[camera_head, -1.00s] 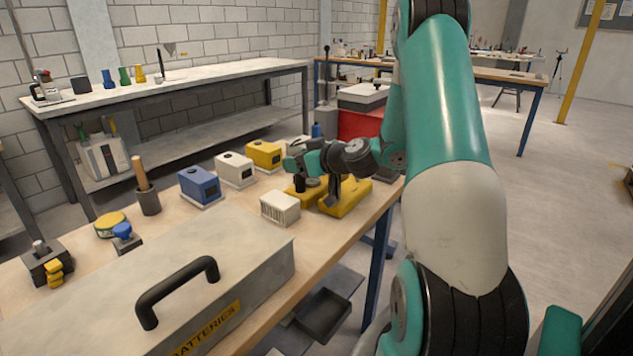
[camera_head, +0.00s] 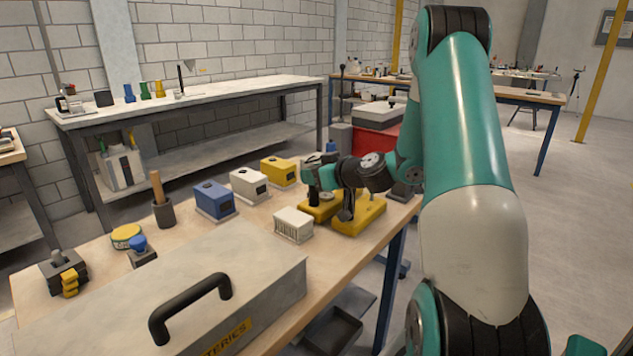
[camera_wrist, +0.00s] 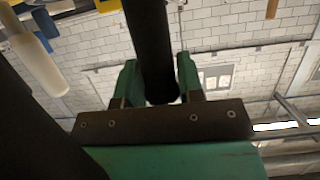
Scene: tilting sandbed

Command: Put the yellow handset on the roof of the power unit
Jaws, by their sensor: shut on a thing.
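My gripper (camera_head: 315,178) is over the far right part of the workbench, among low yellow pieces. It is shut on a black rod (camera_wrist: 150,45), which shows between the green fingers in the wrist view. I cannot tell whether the rod belongs to the yellow handset. A flat yellow piece (camera_head: 362,217) lies on the bench just right of the gripper, and another yellow piece (camera_head: 318,213) is partly hidden under it. Blue (camera_head: 213,199), white (camera_head: 248,184) and yellow (camera_head: 280,171) boxes stand in a row to the left. I cannot tell which thing is the power unit.
A white ribbed box (camera_head: 293,224) stands close in front of the gripper. A large grey batteries case (camera_head: 250,265) with a black handle fills the near bench. A dark pot (camera_head: 163,213) holds a wooden-handled tool. The bench (camera_head: 385,232) ends just right of the yellow pieces.

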